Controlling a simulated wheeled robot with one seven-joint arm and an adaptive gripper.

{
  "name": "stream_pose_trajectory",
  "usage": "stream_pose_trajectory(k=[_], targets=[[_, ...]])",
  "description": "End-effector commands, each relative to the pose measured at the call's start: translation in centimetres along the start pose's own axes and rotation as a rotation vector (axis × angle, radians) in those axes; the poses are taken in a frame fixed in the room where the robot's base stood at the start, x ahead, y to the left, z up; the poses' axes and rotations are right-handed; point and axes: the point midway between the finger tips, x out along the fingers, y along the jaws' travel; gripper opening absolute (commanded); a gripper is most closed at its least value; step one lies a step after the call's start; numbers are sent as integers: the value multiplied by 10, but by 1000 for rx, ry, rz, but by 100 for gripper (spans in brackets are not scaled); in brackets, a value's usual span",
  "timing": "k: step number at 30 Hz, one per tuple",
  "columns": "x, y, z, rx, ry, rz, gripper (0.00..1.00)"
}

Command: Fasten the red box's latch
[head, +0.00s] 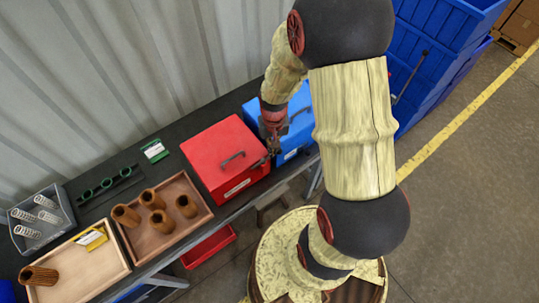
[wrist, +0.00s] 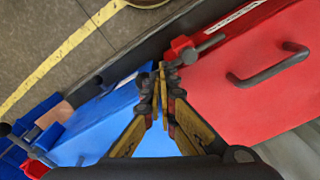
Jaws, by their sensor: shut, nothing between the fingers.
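The red box (head: 215,150) stands on the dark bench with its lid down and a dark handle (head: 232,160) on top. It fills the right of the wrist view (wrist: 240,95). Whether the latch is fastened I cannot tell. My gripper (wrist: 160,76) is shut and empty, pointing down at the gap between the boxes. Its fingertips are close to the latch; contact is unclear. In the head view, my gripper (head: 273,147) partly hides that side.
A blue box (head: 292,108) stands close on the right, leaving a narrow gap. A wooden tray (head: 150,240) with several brown cartridges, a green-and-white card (head: 154,150) and a grey bin (head: 45,242) are to the left. The corrugated wall rises behind the bench.

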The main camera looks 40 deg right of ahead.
Motion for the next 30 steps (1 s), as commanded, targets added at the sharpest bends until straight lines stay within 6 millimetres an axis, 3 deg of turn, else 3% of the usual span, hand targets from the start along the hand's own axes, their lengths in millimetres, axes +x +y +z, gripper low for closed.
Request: stream_pose_trajectory(k=[30], targets=[[0,9,24,0,0,0,0]])
